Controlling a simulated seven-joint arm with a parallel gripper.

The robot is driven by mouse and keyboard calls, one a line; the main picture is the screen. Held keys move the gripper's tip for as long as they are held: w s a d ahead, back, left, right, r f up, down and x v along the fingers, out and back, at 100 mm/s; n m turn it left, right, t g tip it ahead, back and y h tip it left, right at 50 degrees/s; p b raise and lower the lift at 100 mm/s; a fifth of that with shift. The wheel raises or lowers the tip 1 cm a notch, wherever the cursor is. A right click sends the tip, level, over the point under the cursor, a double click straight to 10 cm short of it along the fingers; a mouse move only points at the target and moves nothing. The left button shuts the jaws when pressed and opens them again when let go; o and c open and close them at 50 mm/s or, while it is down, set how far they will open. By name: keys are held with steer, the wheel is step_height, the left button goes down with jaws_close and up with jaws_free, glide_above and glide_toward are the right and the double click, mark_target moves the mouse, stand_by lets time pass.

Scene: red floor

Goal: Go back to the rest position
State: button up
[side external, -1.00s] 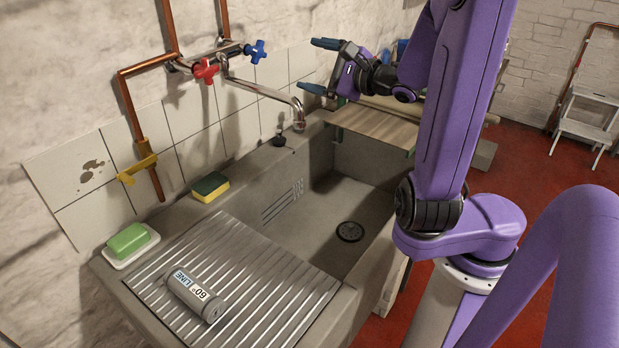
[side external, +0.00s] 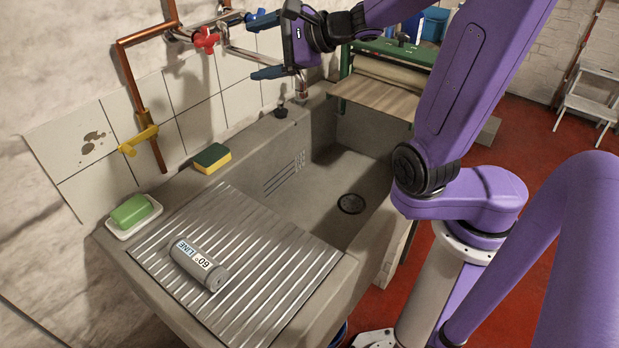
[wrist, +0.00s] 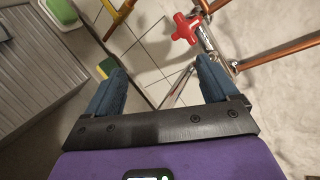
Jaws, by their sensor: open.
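My gripper (side external: 264,45) is open and empty, with blue fingers spread apart. In the side external view it is raised beside the wall taps, above the back edge of the sink. The red tap handle (side external: 206,38) and blue tap handle (side external: 255,19) are close to its fingers in the picture; I cannot tell whether they touch. In the wrist view both blue fingers of my gripper (wrist: 160,88) show with nothing between them but wall, tiles and the tap's spout. The red tap handle (wrist: 186,28) shows beyond the right finger there.
The stone sink (side external: 375,150) has a ribbed drainboard (side external: 270,255) carrying a grey cylinder (side external: 198,265). A sponge (side external: 212,158) and green soap on a white dish (side external: 132,213) lie along the wall. Copper pipes (side external: 135,85) run up the wall. A step stool (side external: 590,95) stands at right.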

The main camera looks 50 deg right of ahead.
steer(key=s+a+f+n+g+y, duration=0.4)
steer(key=s+a+f+n+g, duration=0.55)
steer(key=n, duration=0.65)
steer(key=s+d+f+n+g+h, duration=0.1)
steer(key=s+d+n+h, duration=0.2)
steer(key=s+n, duration=0.6)
steer(key=s+d+f+n+g+h, duration=0.2)
steer(key=s+d+n+h, duration=0.2)
steer(key=s+d+n, duration=0.2)
steer(key=s+n, duration=0.2)
steer(key=s, duration=0.2)
steer(key=shift+f+n+h, duration=0.25)
steer(key=shift+n+h, duration=0.05)
steer(key=shift+n, duration=0.1)
steer(key=shift+d+g, duration=0.1)
steer(key=shift+g, duration=0.15)
steer(key=shift+c, duration=0.3)
